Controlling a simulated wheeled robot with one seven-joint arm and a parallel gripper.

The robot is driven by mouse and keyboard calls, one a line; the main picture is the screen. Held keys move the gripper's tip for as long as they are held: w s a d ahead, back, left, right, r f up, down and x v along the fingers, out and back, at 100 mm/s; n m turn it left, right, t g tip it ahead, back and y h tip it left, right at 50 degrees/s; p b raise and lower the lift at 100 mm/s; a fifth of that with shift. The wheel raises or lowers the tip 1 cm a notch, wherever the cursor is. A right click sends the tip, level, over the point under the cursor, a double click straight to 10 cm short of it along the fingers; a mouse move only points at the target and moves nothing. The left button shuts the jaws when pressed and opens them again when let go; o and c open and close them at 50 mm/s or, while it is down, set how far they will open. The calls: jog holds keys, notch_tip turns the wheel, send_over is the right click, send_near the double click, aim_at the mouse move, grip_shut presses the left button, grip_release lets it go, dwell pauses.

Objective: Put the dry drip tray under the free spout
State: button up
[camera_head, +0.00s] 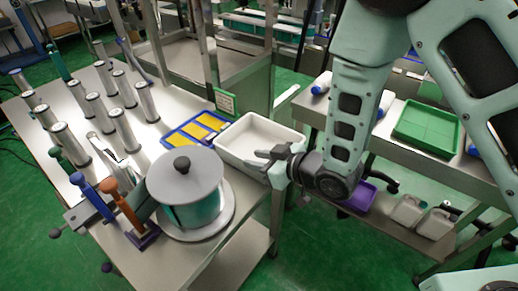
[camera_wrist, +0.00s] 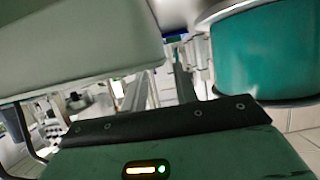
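A white, empty-looking tray (camera_head: 226,148) stands at the right end of the steel table; it looks dry. In the wrist view, a large pale wall (camera_wrist: 80,45), probably this tray, fills the upper left. A teal drum (camera_head: 196,214) with a grey lid stands left of my gripper; it also shows in the wrist view (camera_wrist: 268,55). Blue (camera_head: 92,195) and orange (camera_head: 122,204) handles stand beside the drum. I cannot make out which part is the free spout. My gripper (camera_head: 262,160) is at the tray's front right edge, its fingers (camera_wrist: 158,90) apart with nothing seen between them.
Several metal cylinders (camera_head: 71,143) stand on the table's left. A blue tray with yellow pieces (camera_head: 188,136) lies behind the drum. A green tray (camera_head: 425,126) is on the right bench, with a purple tray (camera_head: 358,197) and white jugs (camera_head: 408,210) below.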

jog(key=shift+p+x, duration=0.65)
jog(key=shift+x, duration=1.75)
jog(key=shift+s+a, duration=0.1)
jog(key=shift+s, duration=0.05)
grip_shut()
jog(key=shift+r, duration=0.15)
